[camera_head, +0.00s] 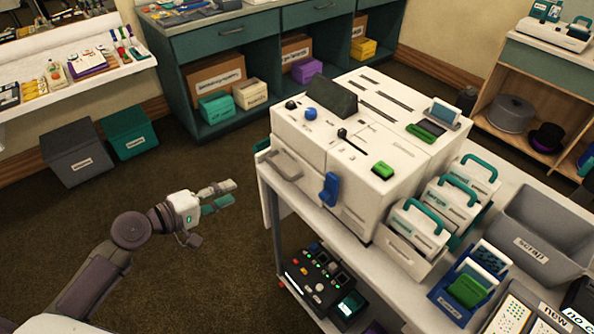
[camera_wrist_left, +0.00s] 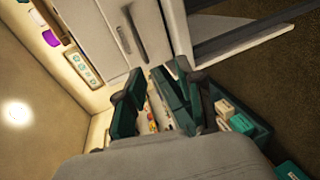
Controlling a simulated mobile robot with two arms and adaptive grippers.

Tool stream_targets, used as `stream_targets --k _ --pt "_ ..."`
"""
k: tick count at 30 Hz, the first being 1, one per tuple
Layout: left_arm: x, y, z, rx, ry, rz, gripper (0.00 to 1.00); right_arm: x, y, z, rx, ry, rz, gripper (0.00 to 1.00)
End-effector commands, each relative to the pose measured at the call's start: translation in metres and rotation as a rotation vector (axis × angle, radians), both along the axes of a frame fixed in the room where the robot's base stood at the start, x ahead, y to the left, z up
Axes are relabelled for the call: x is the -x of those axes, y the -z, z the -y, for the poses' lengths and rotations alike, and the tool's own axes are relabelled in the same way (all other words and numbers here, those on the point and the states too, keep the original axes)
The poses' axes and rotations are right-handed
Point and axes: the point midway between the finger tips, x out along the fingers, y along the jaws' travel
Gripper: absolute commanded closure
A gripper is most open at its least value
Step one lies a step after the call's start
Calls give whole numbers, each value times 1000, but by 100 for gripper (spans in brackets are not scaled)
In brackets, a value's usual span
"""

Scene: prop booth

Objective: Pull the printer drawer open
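The printer (camera_head: 350,140) is a large white machine on a white-topped cart in the head view. A grey handle (camera_head: 284,166) is on its left side and a blue lever (camera_head: 329,190) on its front corner. I cannot tell for sure which panel is the drawer; none looks pulled out. My left gripper (camera_head: 231,193) is left of the printer, apart from it, with its fingers spread and empty. In the left wrist view its fingers (camera_wrist_left: 155,92) are apart, below a white panel (camera_wrist_left: 108,48) with dark handle-like parts. My right gripper is not in view.
The cart top (camera_head: 392,262) carries several white cases with teal handles and a grey bin (camera_head: 548,232). A black device (camera_head: 318,283) sits on the lower shelf. Bins (camera_head: 76,158) and teal cabinets (camera_head: 233,45) stand behind. The floor around my left gripper is clear.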

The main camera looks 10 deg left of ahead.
Motion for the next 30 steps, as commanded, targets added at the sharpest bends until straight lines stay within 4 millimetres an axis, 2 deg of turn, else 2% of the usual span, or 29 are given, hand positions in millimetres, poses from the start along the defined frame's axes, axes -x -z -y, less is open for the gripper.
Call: stream_targets --k 1,3,7,21,30 --pt "2 -12 7 28 21 10 63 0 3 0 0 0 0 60" --pt "4 -24 13 56 39 16 63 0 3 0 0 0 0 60" --pt "-3 -28 20 69 43 17 63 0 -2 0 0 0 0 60" --pt "-76 -9 76 66 40 18 63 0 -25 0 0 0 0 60" --pt "-100 1 95 63 41 17 63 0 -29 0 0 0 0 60"
